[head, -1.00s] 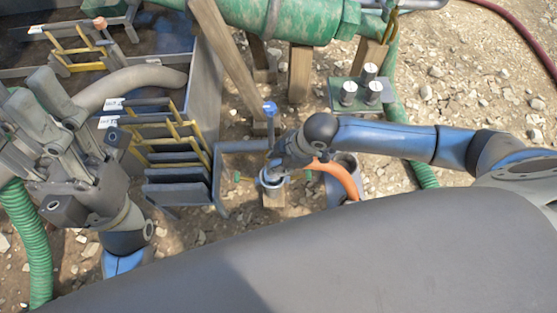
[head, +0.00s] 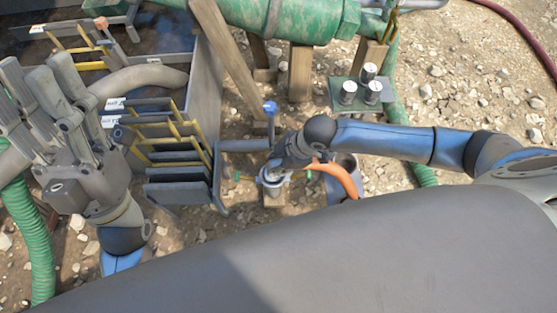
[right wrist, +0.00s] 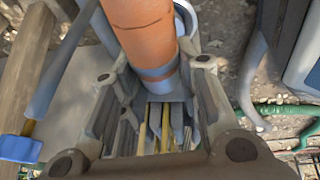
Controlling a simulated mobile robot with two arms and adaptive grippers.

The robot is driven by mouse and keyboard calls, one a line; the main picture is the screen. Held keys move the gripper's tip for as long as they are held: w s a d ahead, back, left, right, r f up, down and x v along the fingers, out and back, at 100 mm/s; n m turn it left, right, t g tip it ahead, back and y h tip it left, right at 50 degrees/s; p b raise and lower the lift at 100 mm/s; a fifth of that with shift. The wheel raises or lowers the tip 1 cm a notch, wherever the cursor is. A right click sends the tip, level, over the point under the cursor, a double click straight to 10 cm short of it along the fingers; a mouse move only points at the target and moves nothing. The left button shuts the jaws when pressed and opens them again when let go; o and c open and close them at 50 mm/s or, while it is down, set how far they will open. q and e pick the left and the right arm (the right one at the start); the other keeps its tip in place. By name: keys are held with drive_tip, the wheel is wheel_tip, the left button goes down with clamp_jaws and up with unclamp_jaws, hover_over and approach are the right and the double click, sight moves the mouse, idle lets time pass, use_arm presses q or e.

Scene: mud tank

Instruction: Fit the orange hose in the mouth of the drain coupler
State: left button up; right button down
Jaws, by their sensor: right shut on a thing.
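The orange hose (head: 343,178) arches from my right gripper (head: 276,172) to a dark bucket at the right. In the right wrist view the hose (right wrist: 140,28) comes down between the fingers of my right gripper (right wrist: 155,108) and has a grey-blue band near its end. My right gripper is shut on it. The drain coupler (head: 272,191), a grey cup on a wooden block, stands directly below the right gripper in the head view. The gripper covers part of its mouth, so I cannot tell whether the hose end is inside. My left gripper (head: 40,78) is open and empty, fingers up.
A tank wall with yellow-framed racks (head: 165,145) stands left of the coupler. A blue-knobbed lever (head: 269,106) rises just behind it. The dark bucket (head: 346,160) is close on the right. A green pipe (head: 290,18) runs across the back. Gravel is open at the right.

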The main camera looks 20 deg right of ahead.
drive_tip(key=shift+f, duration=0.5)
idle(0.7)
drive_tip(key=c, duration=1)
unclamp_jaws()
drive_tip(key=shift+f, duration=0.1)
drive_tip(key=v, duration=1.2)
drive_tip(key=shift+s, duration=0.1)
